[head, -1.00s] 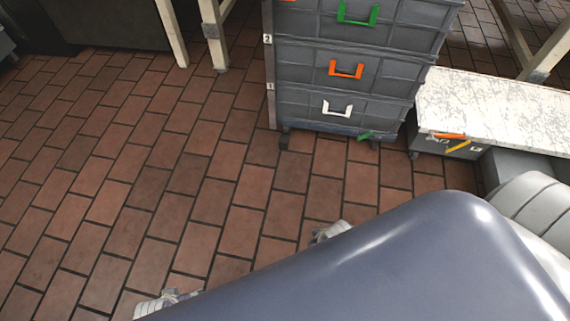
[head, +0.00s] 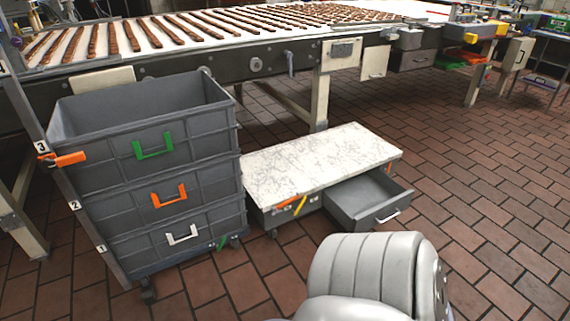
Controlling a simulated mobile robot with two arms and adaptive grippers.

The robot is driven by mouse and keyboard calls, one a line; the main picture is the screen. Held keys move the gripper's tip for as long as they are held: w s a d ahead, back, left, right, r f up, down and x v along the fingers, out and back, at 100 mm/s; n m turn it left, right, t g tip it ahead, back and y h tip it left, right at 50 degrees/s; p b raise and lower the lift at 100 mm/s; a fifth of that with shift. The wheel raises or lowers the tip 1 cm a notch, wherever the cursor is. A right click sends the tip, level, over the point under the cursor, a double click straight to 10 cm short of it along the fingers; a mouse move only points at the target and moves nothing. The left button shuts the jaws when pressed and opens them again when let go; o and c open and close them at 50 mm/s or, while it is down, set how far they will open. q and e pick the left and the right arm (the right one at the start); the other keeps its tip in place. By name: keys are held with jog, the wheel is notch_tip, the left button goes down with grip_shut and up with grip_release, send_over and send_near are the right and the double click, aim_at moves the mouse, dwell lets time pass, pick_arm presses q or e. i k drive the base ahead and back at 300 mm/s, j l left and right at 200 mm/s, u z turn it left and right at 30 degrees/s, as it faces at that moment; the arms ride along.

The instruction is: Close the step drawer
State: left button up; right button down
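The step (head: 318,157) is a low wheeled unit with a white marbled top, right of the stacked crates in the head view. Its grey drawer (head: 362,205) is pulled out at the front right, with a white handle (head: 388,216) on its front face. The drawer looks empty. Grey rounded parts of my own arm show at the bottom centre, in front of the step. Neither gripper is in view.
Grey stacked crates (head: 166,225) on a wheeled base stand left of the step, with green, orange and white handles. A conveyor (head: 205,58) carrying brown bars runs behind. The brick-tiled floor (head: 480,200) is clear on the right.

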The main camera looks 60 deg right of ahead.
aim_at(361, 202)
jog(key=i+l, duration=0.25)
jog(key=l, duration=0.2)
jog(key=i+l+z, duration=0.1)
jog(key=l, duration=0.3)
jog(key=i+z, duration=0.1)
jog(key=z, duration=2.95)
